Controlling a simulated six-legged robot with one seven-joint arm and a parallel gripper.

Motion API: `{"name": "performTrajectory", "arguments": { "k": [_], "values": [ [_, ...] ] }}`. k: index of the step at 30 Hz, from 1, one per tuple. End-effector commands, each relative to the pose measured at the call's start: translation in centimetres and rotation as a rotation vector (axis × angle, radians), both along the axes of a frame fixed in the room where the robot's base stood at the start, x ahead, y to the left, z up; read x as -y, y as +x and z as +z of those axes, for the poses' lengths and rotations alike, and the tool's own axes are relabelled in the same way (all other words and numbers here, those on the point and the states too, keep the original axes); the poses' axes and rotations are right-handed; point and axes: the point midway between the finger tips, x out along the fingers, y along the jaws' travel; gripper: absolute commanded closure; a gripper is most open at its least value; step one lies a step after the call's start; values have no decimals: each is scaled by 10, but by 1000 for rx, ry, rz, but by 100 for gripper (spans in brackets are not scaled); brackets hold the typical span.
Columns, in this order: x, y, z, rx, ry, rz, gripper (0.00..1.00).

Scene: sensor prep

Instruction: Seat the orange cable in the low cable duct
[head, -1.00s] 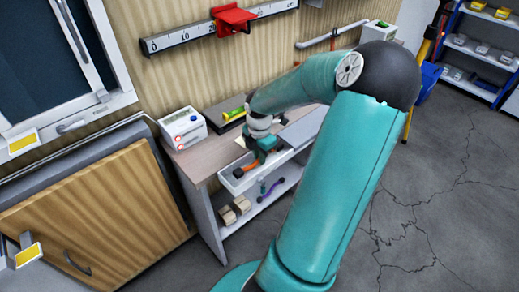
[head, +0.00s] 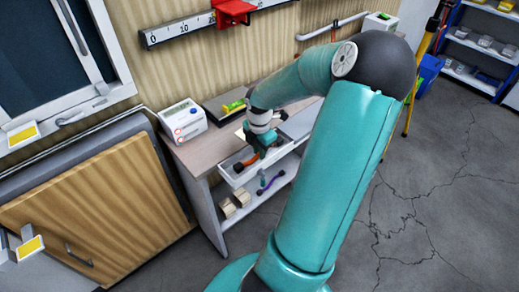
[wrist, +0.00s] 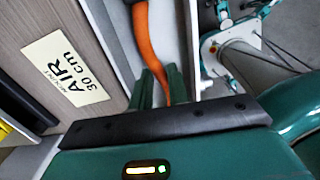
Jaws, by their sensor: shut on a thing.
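The orange cable (head: 247,163) is a short thick piece with a dark end. It lies along the white low cable duct (head: 236,181) at the front of the bench. In the wrist view the cable (wrist: 145,38) runs down between the two green fingers of my gripper (wrist: 161,86), which are shut on it. The pale duct wall (wrist: 180,40) shows beside it. In the head view my gripper (head: 262,151) is low over the duct and partly hides the cable. I cannot tell whether the cable touches the duct floor.
A white device (head: 183,122) stands on the bench's left end. A dark tray (head: 226,106) with a yellow-green item lies behind. A purple cable (head: 270,184) and wooden blocks (head: 234,203) are on the shelf below. A label (wrist: 64,68) lies beside the duct.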

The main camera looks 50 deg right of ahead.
Motion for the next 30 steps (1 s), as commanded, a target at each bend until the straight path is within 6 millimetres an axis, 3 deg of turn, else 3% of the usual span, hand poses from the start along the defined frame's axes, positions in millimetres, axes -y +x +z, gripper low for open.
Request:
{"name": "performTrajectory", "arguments": {
  "k": [30],
  "values": [
    [0, 1, -6, 1, 0, 1, 100]
  ]
}}
